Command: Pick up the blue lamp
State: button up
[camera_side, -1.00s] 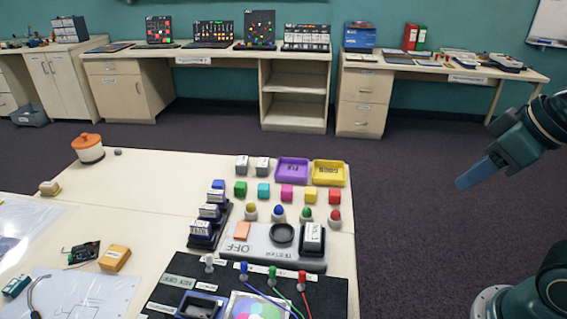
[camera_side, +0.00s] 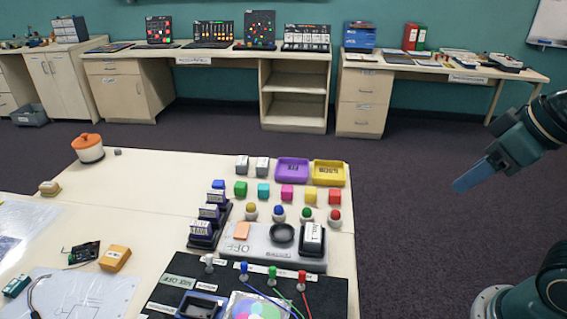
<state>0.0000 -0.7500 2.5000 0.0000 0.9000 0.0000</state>
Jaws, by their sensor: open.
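The blue lamp (camera_side: 278,212), a small pale base with a blue dome, stands upright in a row on the table between a yellow lamp (camera_side: 251,212) and a green lamp (camera_side: 306,213). A red lamp (camera_side: 334,216) stands at the right end of the row. My gripper (camera_side: 460,185) is open and empty, seen side-on. It is in the air beyond the table's right edge, well to the right of the blue lamp and apart from it.
Behind the lamps is a row of coloured cubes (camera_side: 263,190), then a purple tray (camera_side: 292,170) and a yellow tray (camera_side: 328,172). In front is the grey tester (camera_side: 262,252). A black board (camera_side: 170,293) with coloured plugs lies nearer. The space between gripper and table is clear.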

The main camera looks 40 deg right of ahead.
jog(key=w+a+r+n+g+y, duration=0.1)
jog(key=w+a+n, duration=0.3)
jog(key=w, duration=0.5)
jog(key=w+a+r+n+g+y, duration=0.1)
jog(key=w+a+n+g, duration=0.1)
jog(key=w+n, duration=0.5)
jog(key=w+a+f+n+g+y, duration=0.2)
jog(key=w+f+n, duration=0.6)
jog(key=w, duration=0.7)
notch_tip(320, 180, down, 2)
jog(key=shift+a+f+g+y, duration=0.15)
jog(key=shift+a+g+y, duration=0.15)
jog(key=shift+a, duration=0.35)
send_over(281, 206)
jog(key=d, duration=0.3)
jog(key=f, duration=0.6)
jog(key=shift+s+a+f, duration=0.1)
jog(key=shift+a+f, duration=0.1)
jog(key=shift+f, duration=0.05)
jog(key=shift+x, duration=3.35)
